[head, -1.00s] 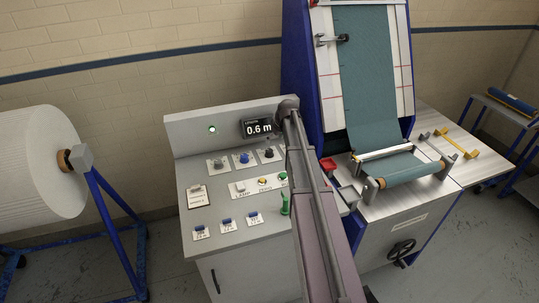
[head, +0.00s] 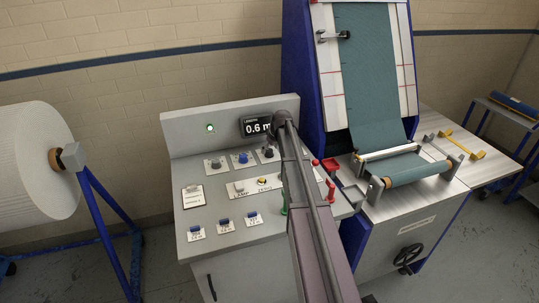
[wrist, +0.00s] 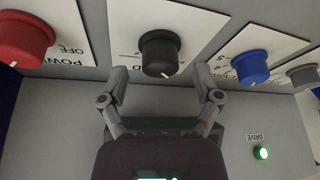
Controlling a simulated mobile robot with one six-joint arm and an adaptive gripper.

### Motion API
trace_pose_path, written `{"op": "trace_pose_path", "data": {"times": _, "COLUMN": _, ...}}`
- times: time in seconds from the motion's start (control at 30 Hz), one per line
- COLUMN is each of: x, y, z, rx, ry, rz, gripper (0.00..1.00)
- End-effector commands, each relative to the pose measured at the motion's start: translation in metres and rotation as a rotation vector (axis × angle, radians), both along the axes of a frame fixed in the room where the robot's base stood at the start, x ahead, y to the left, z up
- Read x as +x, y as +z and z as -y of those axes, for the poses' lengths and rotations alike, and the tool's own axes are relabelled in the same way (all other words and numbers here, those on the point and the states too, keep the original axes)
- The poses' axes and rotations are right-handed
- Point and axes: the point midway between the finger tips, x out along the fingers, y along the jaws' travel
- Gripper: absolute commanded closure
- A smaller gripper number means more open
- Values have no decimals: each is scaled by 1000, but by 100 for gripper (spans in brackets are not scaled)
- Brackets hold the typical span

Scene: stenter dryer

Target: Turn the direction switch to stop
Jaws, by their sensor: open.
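A black knob (wrist: 160,53) with a white pointer mark sits on a white label plate, between a red knob (wrist: 25,40) marked POWER OFF and a blue knob (wrist: 252,66) in the wrist view. The black knob's label is too cut off to read as the direction switch. My gripper (wrist: 162,84) is open and empty, its two fingers spread on either side of the black knob and just below it in the picture. In the head view the black knob (head: 268,152) shows at the arm's left edge, while the arm hides my gripper.
The control panel (head: 188,170) also carries a grey knob (head: 214,164), a lamp button (head: 239,187), a yellow button (head: 262,182) and several blue switches. A green light (wrist: 261,152) marked DRIVE is lit. The display (head: 256,127) reads 0.6 m. The fabric machine (head: 330,130) stands at right.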

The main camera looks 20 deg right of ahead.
Motion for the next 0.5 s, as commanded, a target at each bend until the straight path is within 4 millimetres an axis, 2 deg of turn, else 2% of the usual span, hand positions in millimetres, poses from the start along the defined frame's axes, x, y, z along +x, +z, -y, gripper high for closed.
{"op": "trace_pose_path", "data": {"times": 0.13, "x": 3, "y": -9, "z": -1, "rx": 0, "ry": 0, "rz": 0, "gripper": 18}}
{"op": "trace_pose_path", "data": {"times": 0.5, "x": 4, "y": -11, "z": -1, "rx": 0, "ry": 0, "rz": 0, "gripper": 18}}
